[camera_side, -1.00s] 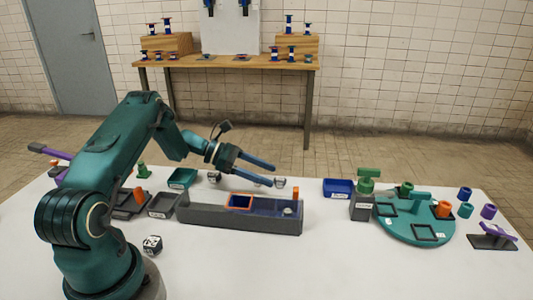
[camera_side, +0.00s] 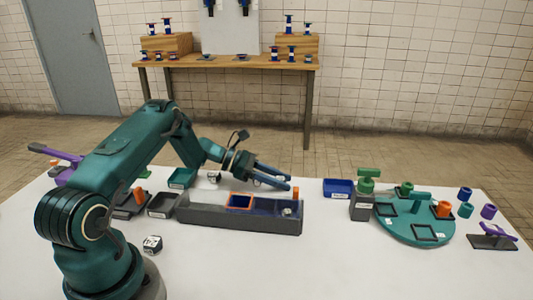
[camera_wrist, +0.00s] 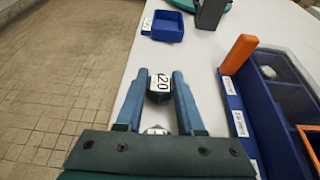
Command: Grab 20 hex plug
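The 20 hex plug (camera_wrist: 160,84), dark with a white face marked "20", shows in the wrist view between the two fingers near their tips. My gripper (camera_wrist: 159,76) is open, with one finger on each side of the plug and very little gap; I cannot tell whether they touch it. In the side view my gripper (camera_side: 289,182) is low behind the long grey tray, and its fingers hide the plug.
Another plug (camera_wrist: 155,131) lies nearer the wrist between the fingers. The divided tray (camera_side: 240,218), with its orange upright piece (camera_wrist: 238,54), stands close on the right in the wrist view. A blue bin (camera_wrist: 168,26) is ahead. The table edge is close on the left.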

